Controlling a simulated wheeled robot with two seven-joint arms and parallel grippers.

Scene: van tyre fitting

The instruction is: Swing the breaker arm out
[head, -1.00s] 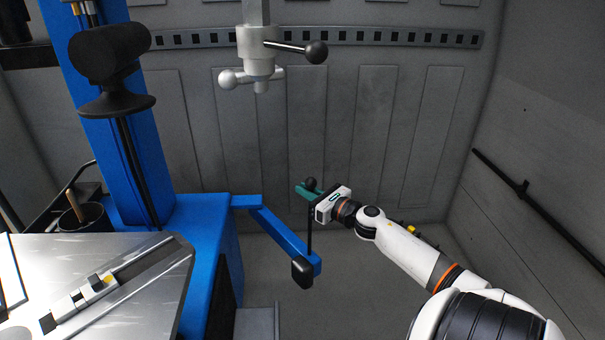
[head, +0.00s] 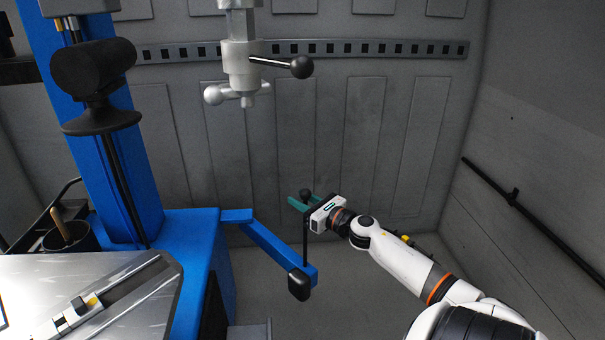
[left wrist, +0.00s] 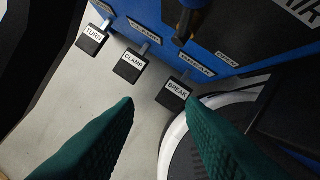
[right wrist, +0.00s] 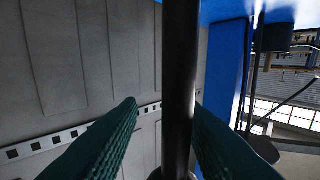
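The blue breaker arm (head: 265,243) reaches from the machine's blue body toward the lower right and ends in a black pad (head: 299,284). A thin black upright rod (head: 305,241) with a round knob (head: 306,194) stands at that end. My right gripper (head: 302,202), with teal fingers, is at the rod's top just below the knob. In the right wrist view the black rod (right wrist: 180,80) passes between the parted fingers, closer to the right one; contact is unclear. My left gripper (left wrist: 159,102) is open and empty above the BREAK pedal (left wrist: 175,92) and CLAMP pedal (left wrist: 131,65).
The blue column (head: 105,170) and metal turntable bed (head: 130,310) stand at the left. The mount head (head: 241,60) with its levers hangs above. Grey van walls (head: 400,130) close off the back and right. A TURN pedal (left wrist: 91,40) is beside the other pedals.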

